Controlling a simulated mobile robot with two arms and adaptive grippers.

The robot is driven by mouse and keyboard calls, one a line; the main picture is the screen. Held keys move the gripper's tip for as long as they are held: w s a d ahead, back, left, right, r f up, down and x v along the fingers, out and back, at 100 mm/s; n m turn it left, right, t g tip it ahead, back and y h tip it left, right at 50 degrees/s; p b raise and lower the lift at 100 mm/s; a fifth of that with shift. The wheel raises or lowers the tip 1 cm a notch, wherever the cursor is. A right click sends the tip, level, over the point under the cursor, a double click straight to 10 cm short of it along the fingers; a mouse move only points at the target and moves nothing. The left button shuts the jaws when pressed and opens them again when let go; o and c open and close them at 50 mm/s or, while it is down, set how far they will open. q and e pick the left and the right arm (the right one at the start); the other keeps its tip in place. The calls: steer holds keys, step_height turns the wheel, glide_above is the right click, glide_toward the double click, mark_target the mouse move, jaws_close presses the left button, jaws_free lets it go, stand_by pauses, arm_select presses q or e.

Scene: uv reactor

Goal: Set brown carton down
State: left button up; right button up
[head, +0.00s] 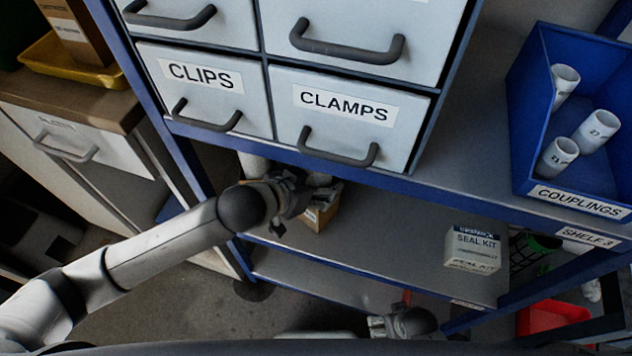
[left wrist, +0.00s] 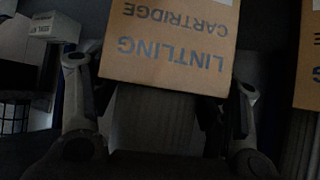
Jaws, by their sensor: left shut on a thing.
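My left gripper (head: 300,197) reaches in under the drawers, at the lower shelf (head: 385,240). It is shut on a brown carton (head: 320,217), which is mostly hidden behind the gripper in the head view. In the left wrist view the brown carton (left wrist: 172,42) sits between the fingers, its "LINTLING CARTRIDGE" print upside down. I cannot tell whether its base touches the shelf. My right gripper (head: 378,326) shows small at the bottom of the head view; its fingers are too unclear to read.
A white SEAL KIT box (head: 473,249) stands on the lower shelf to the right, with bare shelf between. Another brown carton (left wrist: 309,55) is at the right edge of the left wrist view. Drawers (head: 345,112) and a blue COUPLINGS bin (head: 535,120) are above.

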arm_select(q)
steer(key=shift+f, duration=0.1)
steer(key=o, duration=1.3)
steer(key=shift+c, duration=0.2)
steer(key=shift+r, duration=0.2)
steer(key=shift+s+a+r, duration=0.2)
steer(key=shift+s+a, duration=0.05)
steer(key=p+v, duration=0.1)
steer(key=v, duration=0.5)
steer(key=shift+s+r+p, duration=0.2)
steer(key=shift+s+p, duration=0.05)
steer(key=shift+p, duration=0.05)
arm_select(e)
steer(key=s+f, duration=0.3)
steer(key=f, duration=0.1)
steer(key=shift+s+d+f, duration=0.1)
steer(key=shift+s+d, duration=0.1)
steer(key=shift+d, duration=0.05)
